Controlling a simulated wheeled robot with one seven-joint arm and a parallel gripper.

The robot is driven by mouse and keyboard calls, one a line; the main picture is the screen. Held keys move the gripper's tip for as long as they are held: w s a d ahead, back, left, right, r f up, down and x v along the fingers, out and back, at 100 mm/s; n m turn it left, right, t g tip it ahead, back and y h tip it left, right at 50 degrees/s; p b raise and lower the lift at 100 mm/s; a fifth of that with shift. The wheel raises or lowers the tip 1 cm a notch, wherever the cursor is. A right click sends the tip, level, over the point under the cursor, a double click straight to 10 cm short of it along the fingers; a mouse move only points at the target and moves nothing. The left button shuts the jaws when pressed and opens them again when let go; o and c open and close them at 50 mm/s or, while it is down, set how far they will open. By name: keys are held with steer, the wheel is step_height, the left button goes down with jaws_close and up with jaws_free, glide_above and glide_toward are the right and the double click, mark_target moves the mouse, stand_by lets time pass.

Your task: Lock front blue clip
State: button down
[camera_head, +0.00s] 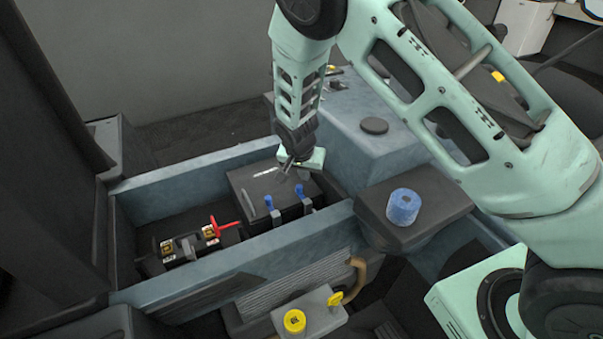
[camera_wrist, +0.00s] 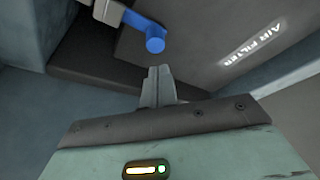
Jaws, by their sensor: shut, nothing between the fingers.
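Two blue clips stand upright along the near edge of the dark air filter box (camera_head: 247,184), a left one (camera_head: 268,203) and a right one (camera_head: 299,191). I cannot tell which is the front one. My gripper (camera_head: 287,169) is over the box, behind the clips in the head view. In the wrist view one blue clip (camera_wrist: 155,40) shows its round end and part of its arm, just beyond my fingertips (camera_wrist: 158,70). The fingers are together and empty, and a small gap appears between them and the clip. The box's lettering (camera_wrist: 252,42) is to the right.
A blue-grey tray wall (camera_head: 235,256) runs in front of the clips. A red lever (camera_head: 222,226) and a battery-like part lie at the left. A blue cap (camera_head: 403,206) stands on a dark block at the right. Yellow caps (camera_head: 294,321) are at the near side.

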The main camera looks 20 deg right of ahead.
steer(key=shift+w+d, duration=0.7)
steer(key=shift+w, duration=0.1)
steer(key=b+v, duration=0.1)
steer(key=v, duration=0.9)
steer(key=shift+a+b, duration=0.2)
steer(key=shift+b, duration=0.1)
steer(key=shift+s, duration=0.15)
